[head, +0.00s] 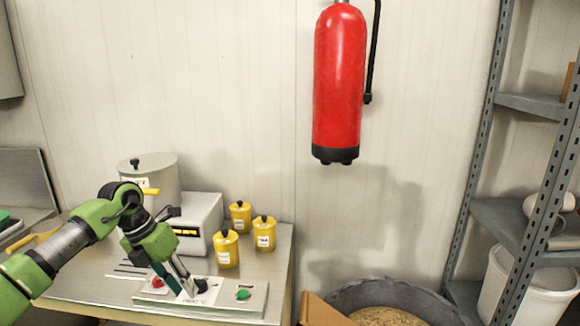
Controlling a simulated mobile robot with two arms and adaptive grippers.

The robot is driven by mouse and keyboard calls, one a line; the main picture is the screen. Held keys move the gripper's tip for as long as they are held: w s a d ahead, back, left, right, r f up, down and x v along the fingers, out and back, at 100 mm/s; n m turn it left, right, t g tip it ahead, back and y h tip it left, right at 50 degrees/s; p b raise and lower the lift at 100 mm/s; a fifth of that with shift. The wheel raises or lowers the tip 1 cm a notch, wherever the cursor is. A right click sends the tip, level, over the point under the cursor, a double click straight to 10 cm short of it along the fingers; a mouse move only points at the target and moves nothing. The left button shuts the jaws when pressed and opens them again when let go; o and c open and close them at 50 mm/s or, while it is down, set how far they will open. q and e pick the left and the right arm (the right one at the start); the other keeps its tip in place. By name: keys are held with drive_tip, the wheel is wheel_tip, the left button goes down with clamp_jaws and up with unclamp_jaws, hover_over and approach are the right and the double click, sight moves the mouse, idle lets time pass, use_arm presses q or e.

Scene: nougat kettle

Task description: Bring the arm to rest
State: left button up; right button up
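My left arm, green and grey, comes in from the left. Its gripper (184,284) points down and to the right over a control panel (255,302) on the metal table. The fingertips are close to a black knob (201,285) at the panel's middle; I cannot tell whether they touch it. The finger gap is too small to judge. A red button (157,283) lies left of the gripper and a green button (243,295) to the right of the knob. My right gripper is not in view.
A lidded pot (158,171), a white device (203,222) with a yellow display and yellow canisters (264,234) stand behind the panel. A kettle (385,302) with brown contents is at the lower middle. A red fire extinguisher (340,80) hangs on the wall. A metal shelf (516,104) stands right.

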use_arm(q)
drive_tip(key=s+d+t+h, duration=0.15)
drive_tip(key=d+h, duration=0.65)
drive_tip(key=d, duration=1.3)
drive_tip(key=s+d+r+n+t+h, duration=0.3)
drive_tip(key=d+r+n+t+h, duration=0.3)
drive_tip(key=d+r, duration=0.3)
drive_tip(key=w+a+f+n+t+y, duration=0.2)
drive_tip(key=a+n+t+y, duration=0.95)
drive_tip(key=n, duration=0.65)
drive_tip(key=s+a+f+n+g+y, duration=0.3)
drive_tip(key=a+f+n, duration=0.15)
drive_tip(key=f, duration=0.25)
drive_tip(key=s+a+f+n+g+y, duration=0.3)
drive_tip(key=s+a+f+n, duration=0.1)
drive_tip(key=a+f, duration=0.2)
drive_tip(key=s+a+f+n+g, duration=0.2)
drive_tip(key=s+f+g, duration=0.5)
drive_tip(key=s, duration=0.7)
drive_tip(key=s+a+f+n+g, duration=0.1)
drive_tip(key=s+f+n+g, duration=0.25)
drive_tip(key=s+f, duration=0.8)
drive_tip(key=s+f+m+g, duration=0.1)
drive_tip(key=s+f+g, duration=0.15)
drive_tip(key=f, duration=2.05)
drive_tip(key=s+a+f, duration=0.3)
drive_tip(key=s+f, duration=1.3)
drive_tip(key=s, duration=0.2)
drive_tip(key=shift+a+f, duration=0.15)
drive_tip(key=shift+f, duration=0.1)
